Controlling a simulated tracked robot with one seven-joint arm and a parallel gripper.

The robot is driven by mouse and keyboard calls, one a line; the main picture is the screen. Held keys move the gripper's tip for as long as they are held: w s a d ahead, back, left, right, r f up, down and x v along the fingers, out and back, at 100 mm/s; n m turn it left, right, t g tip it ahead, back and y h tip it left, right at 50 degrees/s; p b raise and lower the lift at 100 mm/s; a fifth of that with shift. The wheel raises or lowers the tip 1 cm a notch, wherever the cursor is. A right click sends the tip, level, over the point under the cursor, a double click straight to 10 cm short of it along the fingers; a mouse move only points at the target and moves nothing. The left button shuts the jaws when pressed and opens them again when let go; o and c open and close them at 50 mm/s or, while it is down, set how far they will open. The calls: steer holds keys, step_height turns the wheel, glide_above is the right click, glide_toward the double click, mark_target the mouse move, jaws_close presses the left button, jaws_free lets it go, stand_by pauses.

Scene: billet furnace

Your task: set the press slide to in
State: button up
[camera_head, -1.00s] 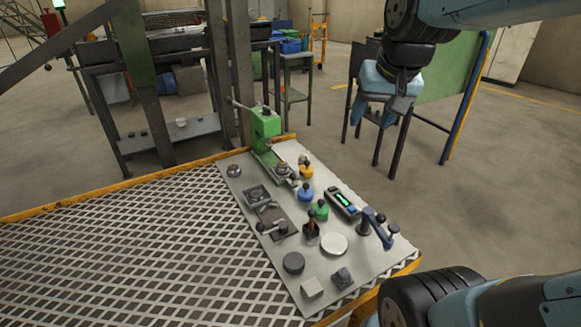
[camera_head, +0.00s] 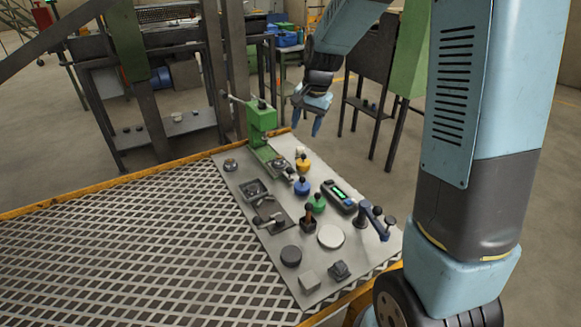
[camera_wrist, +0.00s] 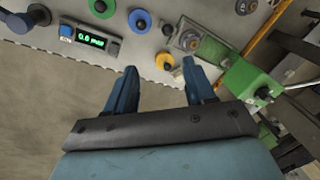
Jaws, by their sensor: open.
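The green press (camera_head: 262,122) stands at the far end of the grey board. Its slide (camera_head: 278,164) carries a round metal piece and lies on the press base, in front of the upright body. In the wrist view the slide (camera_wrist: 189,40) is at the upper middle, apart from the green press body (camera_wrist: 250,80), with a dark-ended handle (camera_wrist: 167,28) at its outer end. My gripper (camera_head: 307,119) is open and empty, above and right of the press in the head view. In the wrist view its fingers (camera_wrist: 159,67) point toward the board, apart from the slide.
Yellow (camera_head: 303,165), blue (camera_head: 302,187) and green (camera_head: 317,203) knobbed discs sit close to the slide. A meter (camera_head: 339,196) and a blue lever fixture (camera_head: 375,219) stand at the board's right side. A mesh table (camera_head: 150,245) lies left. Open floor lies right of the board.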

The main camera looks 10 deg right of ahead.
steer(key=m, duration=0.1)
glide_toward(290, 167)
steer(key=f, duration=0.3)
steer(key=w+a+f, duration=0.1)
steer(key=f, duration=0.5)
steer(key=shift+w+a+f, duration=0.15)
steer(key=shift+f, duration=0.05)
jaws_close()
stand_by(0.5)
